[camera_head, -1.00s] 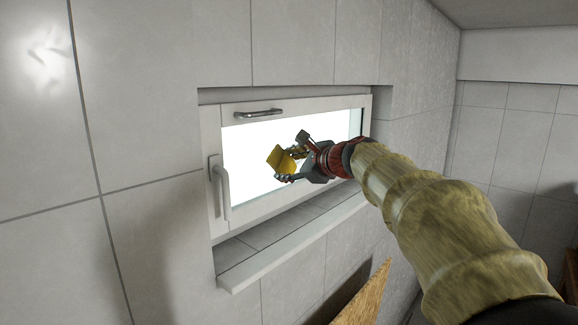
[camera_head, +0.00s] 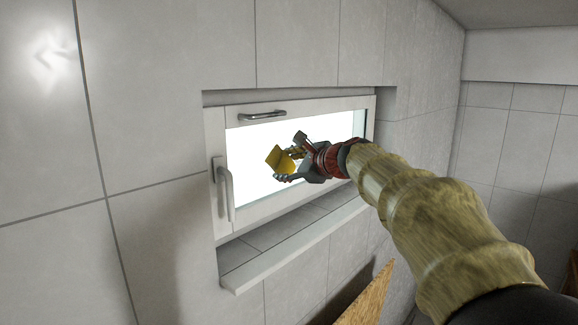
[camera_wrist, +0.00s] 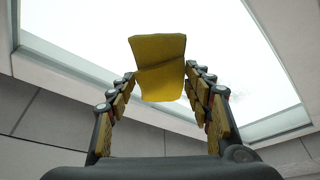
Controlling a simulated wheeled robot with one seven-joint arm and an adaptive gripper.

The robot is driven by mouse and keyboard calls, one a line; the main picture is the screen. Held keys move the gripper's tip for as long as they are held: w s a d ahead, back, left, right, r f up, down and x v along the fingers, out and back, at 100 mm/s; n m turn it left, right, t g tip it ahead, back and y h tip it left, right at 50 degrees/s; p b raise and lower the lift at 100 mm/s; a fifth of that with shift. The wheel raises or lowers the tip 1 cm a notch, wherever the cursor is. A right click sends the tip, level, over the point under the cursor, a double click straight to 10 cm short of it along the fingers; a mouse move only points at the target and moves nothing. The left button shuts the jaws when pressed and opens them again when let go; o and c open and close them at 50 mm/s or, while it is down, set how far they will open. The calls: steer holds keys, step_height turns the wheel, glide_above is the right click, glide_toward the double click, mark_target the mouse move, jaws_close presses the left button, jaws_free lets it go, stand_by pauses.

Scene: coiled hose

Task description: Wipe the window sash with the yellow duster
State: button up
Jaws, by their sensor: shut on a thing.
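The yellow duster (camera_head: 280,160) is held at the tip of my gripper (camera_head: 289,164), in front of the bright window pane. In the wrist view the duster (camera_wrist: 160,66) sits between the two fingers of my gripper (camera_wrist: 160,82), which are shut on it. The white window sash (camera_head: 285,204) frames the pane; its edge also shows in the wrist view (camera_wrist: 70,62). The duster appears over the glass in the head view. I cannot tell whether it touches the window.
A lever handle (camera_head: 225,190) is on the sash's left side, and a metal pull handle (camera_head: 262,115) is on its top rail. A ledge (camera_head: 290,250) juts out below the window. A wooden board edge (camera_head: 370,295) rises at the bottom. Grey tiled walls surround the recess.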

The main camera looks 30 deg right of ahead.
mark_target(294, 162)
steer(key=shift+w+d, duration=0.3)
steer(key=shift+d, duration=0.65)
steer(key=shift+w+d, duration=0.3)
steer(key=shift+d, duration=0.6)
steer(key=w+d+p, duration=0.5)
steer(key=d, duration=0.9)
steer(key=shift+w+d, duration=0.2)
